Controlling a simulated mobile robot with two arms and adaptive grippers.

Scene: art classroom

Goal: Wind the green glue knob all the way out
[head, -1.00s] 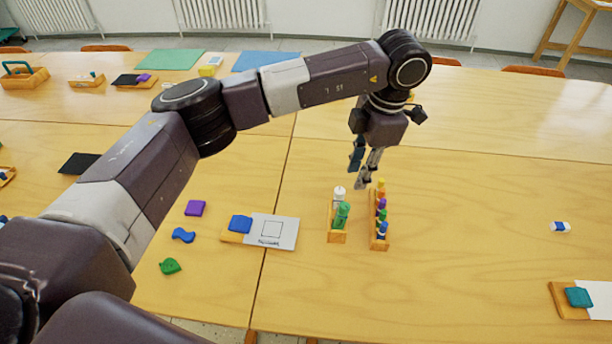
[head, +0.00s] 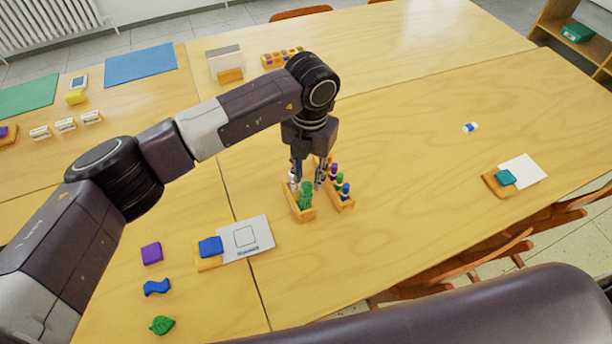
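The green glue stick (head: 305,196) stands in a small wooden holder (head: 305,215) near the middle of the table in the head view. A white glue piece, partly hidden by a finger, is behind it in the same holder. My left gripper (head: 307,182) points down just above and behind the green glue, its two fingers apart with one on each side of its top. I cannot tell whether the fingers touch it or the white piece. My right gripper is out of view.
A second wooden holder (head: 345,205) with several coloured sticks stands close on the right, near the right finger. A card (head: 257,241) with a drawn square and a blue block (head: 210,247) are to the left. Open tabletop lies right of the holders.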

